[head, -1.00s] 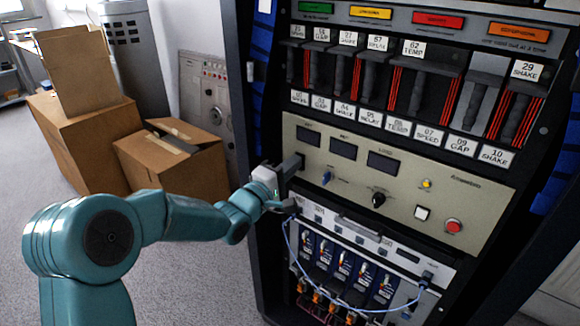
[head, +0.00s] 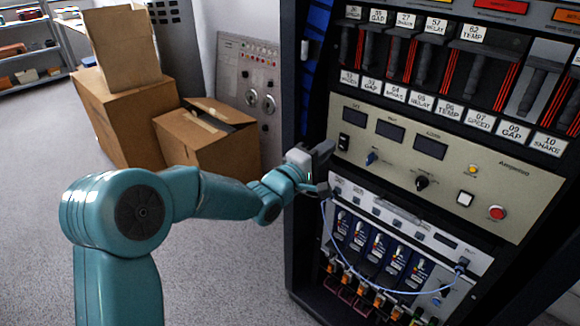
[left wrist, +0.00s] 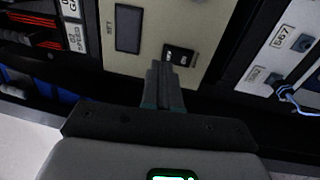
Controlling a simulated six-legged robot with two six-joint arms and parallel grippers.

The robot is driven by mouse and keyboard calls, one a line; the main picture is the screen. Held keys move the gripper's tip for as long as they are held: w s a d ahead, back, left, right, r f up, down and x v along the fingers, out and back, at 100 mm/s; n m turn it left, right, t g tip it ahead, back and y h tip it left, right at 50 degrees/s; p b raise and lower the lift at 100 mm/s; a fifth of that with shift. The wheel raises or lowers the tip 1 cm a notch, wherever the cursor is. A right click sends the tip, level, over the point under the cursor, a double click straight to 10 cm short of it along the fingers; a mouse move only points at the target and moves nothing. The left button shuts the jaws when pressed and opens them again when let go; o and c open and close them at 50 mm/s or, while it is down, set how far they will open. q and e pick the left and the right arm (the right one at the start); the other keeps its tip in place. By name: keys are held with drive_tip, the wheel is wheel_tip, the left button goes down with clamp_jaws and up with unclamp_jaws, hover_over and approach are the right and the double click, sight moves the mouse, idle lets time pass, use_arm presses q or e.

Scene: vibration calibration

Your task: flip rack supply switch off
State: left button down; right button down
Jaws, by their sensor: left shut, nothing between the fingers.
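The switch is a small black rocker (head: 344,142) at the left end of the beige panel (head: 450,165) on the rack, below the first small dark display. It also shows in the left wrist view (left wrist: 179,55), just beyond the fingertips. Which way the rocker is tipped is too small to tell. My left gripper (head: 328,150) is shut and empty, just left of and below the rocker in the head view. In the left wrist view its closed fingers (left wrist: 163,72) point at the panel and overlap the rocker's lower left edge; contact cannot be told. My right gripper is out of view.
A black knob (head: 421,183), a white button (head: 465,198) and a red button (head: 497,213) sit farther right on the panel. A blue cable (head: 345,262) loops across the lower unit. Cardboard boxes (head: 205,150) stand on the floor to the left.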

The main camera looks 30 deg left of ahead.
use_arm(q)
drive_tip(key=r+p+v, duration=0.1)
drive_tip(key=v, duration=0.8)
drive_tip(key=shift+s+a+r, duration=0.15)
drive_tip(key=shift+s+r, duration=0.15)
drive_tip(key=shift+r, duration=0.15)
drive_tip(key=s+d+f+g, duration=0.2)
drive_tip(key=d+f+g, duration=0.1)
drive_tip(key=f, duration=0.7)
drive_tip(key=s+d+f+g, duration=0.3)
drive_tip(key=d+f, duration=0.1)
drive_tip(key=f, duration=0.6)
drive_tip(key=s+d+f+g, duration=0.2)
drive_tip(key=d+f+g, duration=0.1)
drive_tip(key=f, duration=0.8)
drive_tip(key=s+d+f+m+g+y, duration=0.1)
drive_tip(key=s+f+m+g, duration=0.45)
drive_tip(key=s, duration=0.45)
drive_tip(key=s+d+f+m+g, duration=0.2)
drive_tip(key=s+f+m+g, duration=0.3)
drive_tip(key=s, duration=0.5)
wheel_tip(320, 180, up, 22)
drive_tip(key=m+t+p, duration=0.1)
drive_tip(key=m+p, duration=0.1)
drive_tip(key=p, duration=2)
drive_tip(key=shift+a+p, duration=0.15)
drive_tip(key=shift+p, duration=0.25)
